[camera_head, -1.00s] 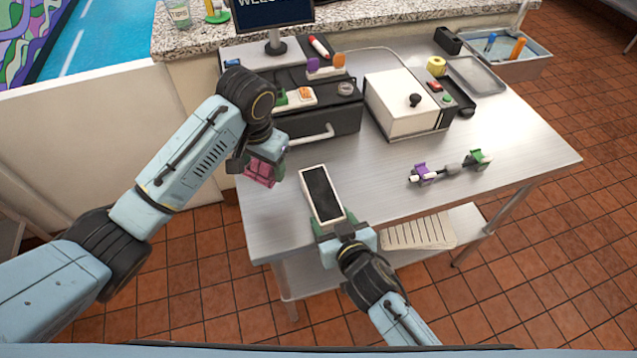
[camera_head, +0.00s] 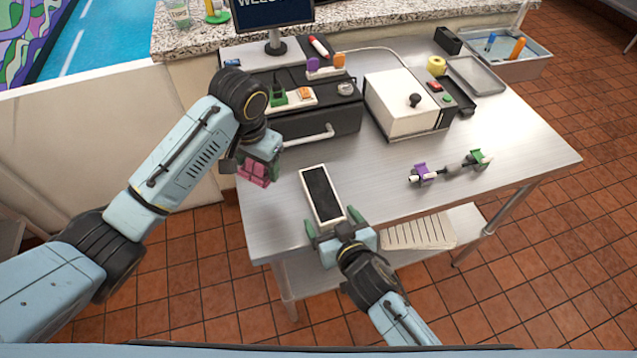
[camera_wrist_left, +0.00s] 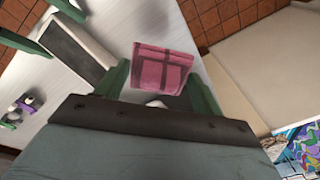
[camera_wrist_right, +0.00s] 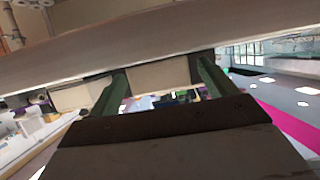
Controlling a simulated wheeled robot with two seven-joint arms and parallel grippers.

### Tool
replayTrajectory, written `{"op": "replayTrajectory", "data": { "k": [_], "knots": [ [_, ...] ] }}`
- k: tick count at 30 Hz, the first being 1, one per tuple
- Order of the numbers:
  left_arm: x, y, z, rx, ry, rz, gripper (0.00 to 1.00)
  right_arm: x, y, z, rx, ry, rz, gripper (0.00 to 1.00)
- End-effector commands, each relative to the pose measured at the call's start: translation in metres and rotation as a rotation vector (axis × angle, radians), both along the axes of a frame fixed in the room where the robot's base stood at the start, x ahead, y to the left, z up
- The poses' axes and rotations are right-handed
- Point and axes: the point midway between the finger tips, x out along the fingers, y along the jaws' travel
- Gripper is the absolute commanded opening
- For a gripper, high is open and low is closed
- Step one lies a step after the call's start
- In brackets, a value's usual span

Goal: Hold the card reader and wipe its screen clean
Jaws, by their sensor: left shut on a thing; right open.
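The card reader (camera_head: 322,193), a white slab with a dark screen, lies on the metal table near its front left edge. It also shows in the left wrist view (camera_wrist_left: 75,45). My right gripper (camera_head: 334,222) is open at the reader's near end, its green fingers spread to either side. My left gripper (camera_head: 258,158) is shut on a pink checked cloth (camera_head: 254,174), held left of the reader, by the table's left edge. The cloth shows between the fingers in the left wrist view (camera_wrist_left: 162,68). The right wrist view is too cramped to show the screen.
A rod with purple and green holders (camera_head: 450,168) lies on the right. A metal tray (camera_head: 477,75) is at the back right. The table between reader and rod is clear.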

Motion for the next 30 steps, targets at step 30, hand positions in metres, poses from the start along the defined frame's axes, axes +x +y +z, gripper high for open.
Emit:
{"op": "replayTrajectory", "data": {
  "k": [30],
  "knots": [
    [0.000, 0.000, 0.000, 0.000, 0.000, 0.000, 0.45, -0.104, -0.039, 0.046, 0.000, 0.000, 0.000, 0.83]
  ]
}}
